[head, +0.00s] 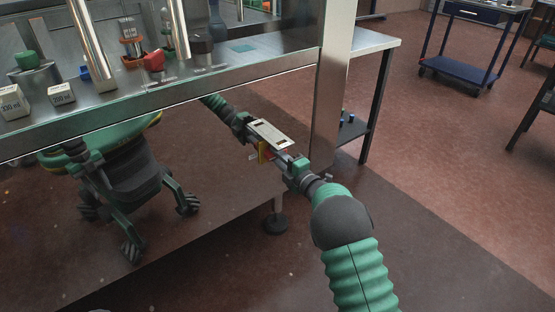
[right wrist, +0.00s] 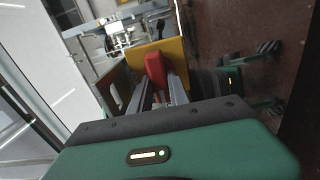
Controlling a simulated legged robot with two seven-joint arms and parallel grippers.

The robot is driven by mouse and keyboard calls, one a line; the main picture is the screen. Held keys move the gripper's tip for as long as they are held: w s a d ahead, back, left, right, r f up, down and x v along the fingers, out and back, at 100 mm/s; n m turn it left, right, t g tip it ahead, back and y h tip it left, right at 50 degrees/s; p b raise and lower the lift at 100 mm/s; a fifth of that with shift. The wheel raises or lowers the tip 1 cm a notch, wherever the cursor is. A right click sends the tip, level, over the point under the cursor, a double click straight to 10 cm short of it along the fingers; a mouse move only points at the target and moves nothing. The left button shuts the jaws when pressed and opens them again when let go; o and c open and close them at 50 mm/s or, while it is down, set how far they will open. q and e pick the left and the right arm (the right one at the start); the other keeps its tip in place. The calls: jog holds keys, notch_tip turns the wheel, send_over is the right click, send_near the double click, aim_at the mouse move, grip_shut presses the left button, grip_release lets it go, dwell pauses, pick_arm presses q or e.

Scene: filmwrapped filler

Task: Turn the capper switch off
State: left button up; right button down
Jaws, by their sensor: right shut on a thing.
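The capper switch has a red handle (right wrist: 155,72) in front of a yellow plate (right wrist: 174,52) in the right wrist view. In the head view the yellow plate (head: 263,152) shows edge-on on the machine's front, beneath a small pale metal box top (head: 271,133). My right gripper (head: 281,160) reaches in from the lower right. Its two fingers (right wrist: 162,90) are shut on the red handle, one on each side. The gripper hides much of the switch in the head view, so the handle's exact angle is hard to tell. My left gripper is not in view.
The machine's glossy front panel (head: 200,235) mirrors my body and arm. A steel post (head: 331,100) stands right of the switch. A blue cart (head: 465,72) stands far back.

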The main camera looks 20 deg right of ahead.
jog(key=shift+s+a+f, duration=0.1)
jog(key=shift+a+f, duration=0.1)
jog(key=shift+f, duration=0.25)
jog(key=c, duration=1.5)
grip_release()
jog(key=shift+o, duration=1.2)
jog(key=shift+r, duration=0.2)
jog(key=shift+d+r, duration=0.1)
jog(key=p+v, duration=0.4)
jog(key=v, duration=1.2)
jog(key=shift+s+d, duration=0.1)
jog(key=shift+s, duration=0.25)
